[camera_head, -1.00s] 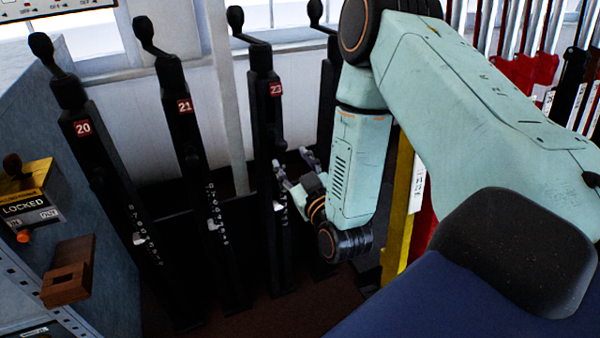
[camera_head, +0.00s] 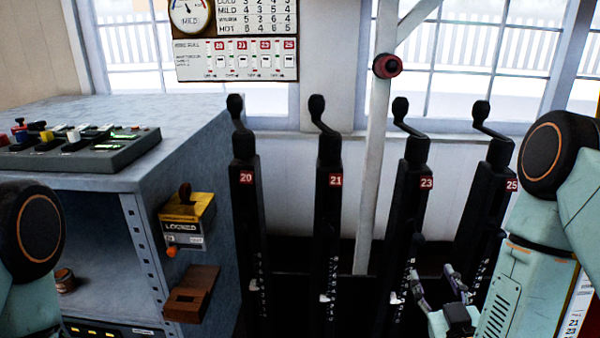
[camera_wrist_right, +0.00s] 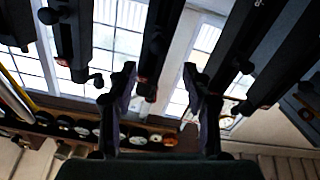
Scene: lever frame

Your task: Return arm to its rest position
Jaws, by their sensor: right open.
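My right gripper (camera_head: 438,282) is open, low in front of the gap between black lever 23 (camera_head: 408,210) and black lever 25 (camera_head: 485,215) in the head view. Its left finger overlaps the lower part of lever 23, and I cannot tell whether they touch. In the right wrist view the two fingers (camera_wrist_right: 160,92) stand apart, with dark lever posts beyond and nothing gripped. My right arm (camera_head: 530,285) comes in from the right edge. Part of my left arm (camera_head: 30,235) shows at the left edge; its gripper is out of view.
Levers 20 (camera_head: 247,220) and 21 (camera_head: 330,220) stand upright to the left. A grey-blue cabinet (camera_head: 190,135) bears a control panel (camera_head: 80,145) and a yellow lock box (camera_head: 187,220). A white post (camera_head: 375,170) with a red-black knob (camera_head: 387,66) rises behind the levers.

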